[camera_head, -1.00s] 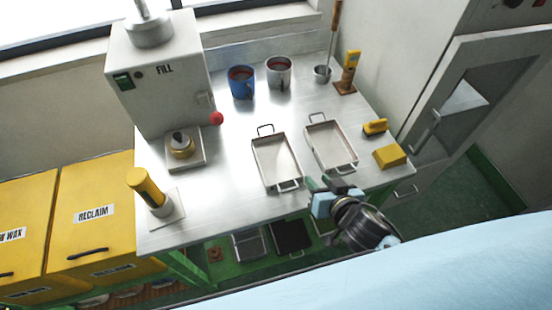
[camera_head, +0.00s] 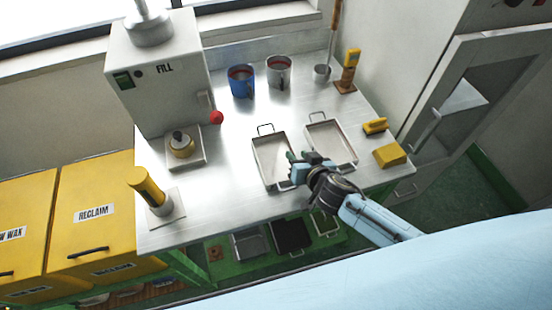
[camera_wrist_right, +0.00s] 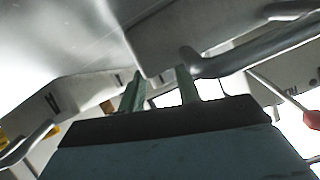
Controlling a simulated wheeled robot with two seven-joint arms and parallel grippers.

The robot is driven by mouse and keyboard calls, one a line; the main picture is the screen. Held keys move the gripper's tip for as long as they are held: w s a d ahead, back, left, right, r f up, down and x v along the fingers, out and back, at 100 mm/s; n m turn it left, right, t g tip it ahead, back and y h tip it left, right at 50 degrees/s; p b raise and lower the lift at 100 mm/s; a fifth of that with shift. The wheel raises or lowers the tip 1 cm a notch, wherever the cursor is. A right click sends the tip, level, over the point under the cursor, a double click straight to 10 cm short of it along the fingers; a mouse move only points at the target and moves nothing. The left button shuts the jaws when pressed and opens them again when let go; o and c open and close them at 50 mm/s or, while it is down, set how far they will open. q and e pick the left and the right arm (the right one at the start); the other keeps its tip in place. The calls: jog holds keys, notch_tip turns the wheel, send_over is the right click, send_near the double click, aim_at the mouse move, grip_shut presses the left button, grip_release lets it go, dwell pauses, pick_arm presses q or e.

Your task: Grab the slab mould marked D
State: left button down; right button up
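Two shallow metal slab moulds with wire handles lie on the steel table, the left one (camera_head: 262,150) and the right one (camera_head: 322,124). No letter D is readable on either. In the right wrist view a mould marked A (camera_wrist_right: 75,97) shows at the left, and another mould (camera_wrist_right: 190,25) with its handle (camera_wrist_right: 235,62) is close above my fingers. My right gripper (camera_head: 292,157) is over the right side of the left mould, hiding part of it. In the wrist view its two green fingers (camera_wrist_right: 160,90) are apart, near the handle's end; contact is unclear. My left gripper is not in view.
The FILL machine (camera_head: 158,85) stands at the back left. A blue mug (camera_head: 241,82) and a grey mug (camera_head: 279,72) stand at the back. Yellow blocks (camera_head: 389,155) lie at the right edge. More trays (camera_head: 290,234) sit on the green lower shelf.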

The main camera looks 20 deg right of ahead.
jog(key=shift+x, duration=0.95)
jog(key=shift+s, duration=0.1)
grip_shut()
